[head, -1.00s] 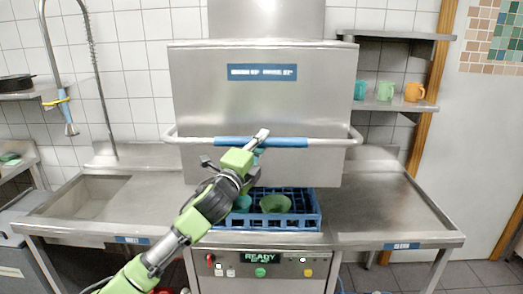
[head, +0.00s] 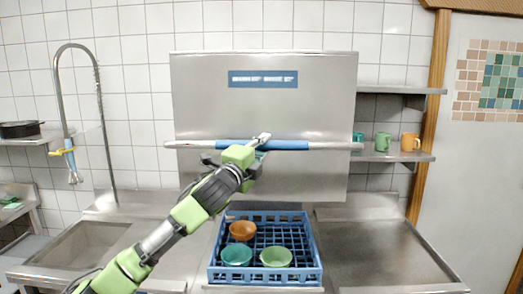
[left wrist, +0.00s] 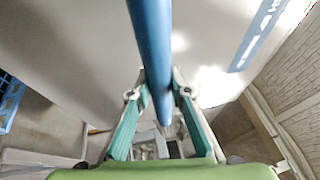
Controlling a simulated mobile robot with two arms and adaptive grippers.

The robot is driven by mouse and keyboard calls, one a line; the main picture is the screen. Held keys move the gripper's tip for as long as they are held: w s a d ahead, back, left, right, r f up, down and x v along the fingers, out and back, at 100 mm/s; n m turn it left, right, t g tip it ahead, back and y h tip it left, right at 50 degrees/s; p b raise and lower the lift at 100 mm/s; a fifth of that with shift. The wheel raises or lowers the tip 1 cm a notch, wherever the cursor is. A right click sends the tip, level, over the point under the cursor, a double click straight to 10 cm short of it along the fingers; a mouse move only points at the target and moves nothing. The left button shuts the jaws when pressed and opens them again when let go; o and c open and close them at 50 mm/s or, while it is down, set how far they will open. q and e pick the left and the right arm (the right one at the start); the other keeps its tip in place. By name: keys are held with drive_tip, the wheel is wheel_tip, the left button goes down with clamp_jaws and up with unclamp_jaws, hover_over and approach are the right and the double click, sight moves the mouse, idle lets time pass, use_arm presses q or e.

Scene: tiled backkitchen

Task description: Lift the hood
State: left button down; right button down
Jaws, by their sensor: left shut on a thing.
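The steel hood (head: 262,108) of the dishwasher is raised, with its lower edge well above the blue rack (head: 214,278). A bar handle (head: 330,146) with a blue middle grip (head: 228,145) runs across its front. My left gripper (head: 262,140) is shut on the blue grip near the handle's middle. In the left wrist view the grip (left wrist: 152,40) runs between the two fingers (left wrist: 160,95), and the hood panel (left wrist: 75,50) fills the area behind. My right gripper is not in view.
The rack holds a brown bowl (head: 242,230), a teal bowl (head: 236,255) and a green bowl (head: 276,257). A sink (head: 80,250) with a tall spray tap (head: 101,110) is at left. A bare steel counter (head: 380,250) and a mug shelf (head: 400,157) are at right.

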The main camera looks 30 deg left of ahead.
use_arm(q)
drive_tip(key=shift+s+a+r+t, duration=0.1)
drive_tip(key=shift+s+r+t, duration=0.05)
drive_tip(key=shift+r, duration=0.4)
drive_tip(key=shift+s+a+r+t, duration=0.1)
drive_tip(key=shift+r+t, duration=0.05)
drive_tip(key=shift+r, duration=0.35)
drive_tip(key=c, duration=2)
unclamp_jaws()
drive_tip(key=shift+w, duration=0.1)
drive_tip(key=shift+o, duration=0.8)
drive_tip(key=shift+w+d+f, duration=0.15)
drive_tip(key=shift+w+f, duration=0.05)
drive_tip(key=shift+w, duration=0.05)
drive_tip(key=shift+f, duration=0.15)
drive_tip(key=shift+f, duration=0.1)
drive_tip(key=v, duration=1.2)
